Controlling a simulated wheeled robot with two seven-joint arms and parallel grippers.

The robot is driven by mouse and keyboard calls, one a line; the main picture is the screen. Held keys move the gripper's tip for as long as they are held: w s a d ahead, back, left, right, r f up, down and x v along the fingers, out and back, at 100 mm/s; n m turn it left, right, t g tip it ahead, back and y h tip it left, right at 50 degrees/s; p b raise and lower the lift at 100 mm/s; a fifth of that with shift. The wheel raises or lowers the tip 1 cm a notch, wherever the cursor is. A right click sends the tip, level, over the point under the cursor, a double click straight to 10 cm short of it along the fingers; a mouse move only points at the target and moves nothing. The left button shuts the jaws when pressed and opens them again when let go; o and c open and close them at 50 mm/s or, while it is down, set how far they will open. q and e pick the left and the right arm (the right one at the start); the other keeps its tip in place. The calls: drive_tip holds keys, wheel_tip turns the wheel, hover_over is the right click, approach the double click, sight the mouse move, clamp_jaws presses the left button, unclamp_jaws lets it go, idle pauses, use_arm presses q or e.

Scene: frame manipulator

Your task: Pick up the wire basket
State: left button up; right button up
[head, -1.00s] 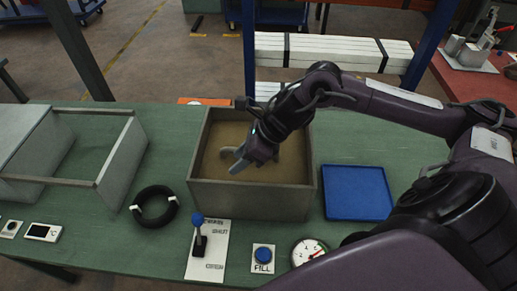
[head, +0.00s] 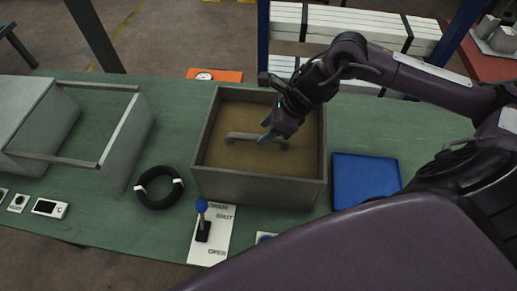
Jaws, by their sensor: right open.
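No wire mesh shows. A grey bar-like handle (head: 243,136) lies across the brown contents of an open grey box (head: 258,188), and whatever it belongs to is hidden below. My right gripper (head: 271,132) is over the box, at the right part of the handle, with its fingers pointing down and left. It is open, and the handle is not clearly between its fingers. The gripper covers part of the handle's right side, and I cannot tell whether they touch. My left gripper is out of view.
A blue tray (head: 366,182) is right of the box. A black coil (head: 158,188) and a grey open frame (head: 120,135) are to the left. A blue-knobbed lever (head: 201,222) stands in front. My arm covers the front right. The bench is clear behind the coil.

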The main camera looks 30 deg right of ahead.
sight(259, 136)
drive_tip(key=shift+a+f, duration=0.25)
drive_tip(key=shift+a, duration=0.1)
drive_tip(key=shift+w+a+f+p, duration=0.2)
drive_tip(key=shift+a+f+p, duration=0.4)
drive_tip(key=shift+p, duration=0.5)
drive_tip(key=p+x, duration=0.1)
drive_tip(key=x, duration=0.2)
drive_tip(key=shift+w+d+f, duration=0.15)
drive_tip(key=shift+f, duration=0.2)
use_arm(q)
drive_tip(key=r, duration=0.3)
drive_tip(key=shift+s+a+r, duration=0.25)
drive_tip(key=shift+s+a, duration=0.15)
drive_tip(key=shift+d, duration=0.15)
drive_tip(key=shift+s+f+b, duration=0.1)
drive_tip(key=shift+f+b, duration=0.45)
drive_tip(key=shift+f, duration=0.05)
use_arm(e)
drive_tip(key=shift+f, duration=0.25)
drive_tip(key=shift+c, duration=0.2)
clamp_jaws()
